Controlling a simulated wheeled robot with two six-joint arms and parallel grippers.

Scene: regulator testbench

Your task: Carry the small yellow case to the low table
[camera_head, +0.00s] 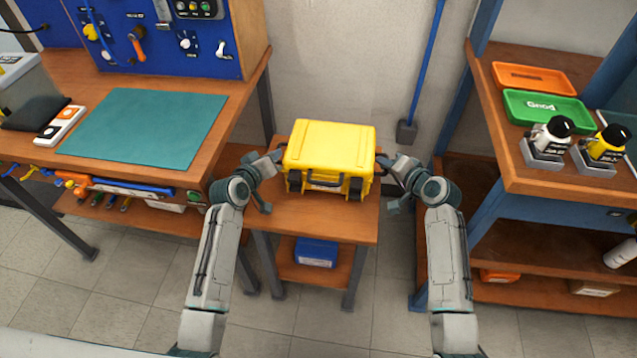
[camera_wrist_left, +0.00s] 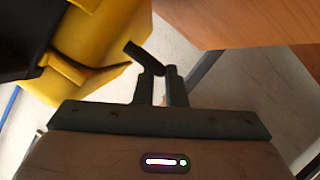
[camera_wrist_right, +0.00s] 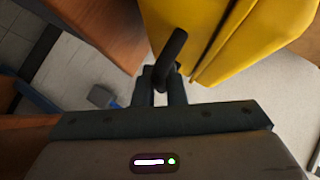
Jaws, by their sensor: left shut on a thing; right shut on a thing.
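The small yellow case (camera_head: 329,150) is upright over the back part of the low table (camera_head: 318,222), its black-latched front facing me. I cannot tell whether its underside touches the tabletop. My left gripper (camera_head: 277,161) is shut on the dark handle at the case's left side. My right gripper (camera_head: 383,163) is shut on the dark handle at its right side. The left wrist view shows the yellow case (camera_wrist_left: 110,50) beside my left fingers (camera_wrist_left: 158,75). The right wrist view shows the case (camera_wrist_right: 225,35) beside my right fingers (camera_wrist_right: 160,78) and the handle between them.
A blue box (camera_head: 316,251) sits on the low table's lower shelf. A workbench with a teal mat (camera_head: 145,127) stands on the left. A shelf on the right holds a green tray (camera_head: 546,108), an orange tray (camera_head: 533,78) and two regulators. The low table's front is bare.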

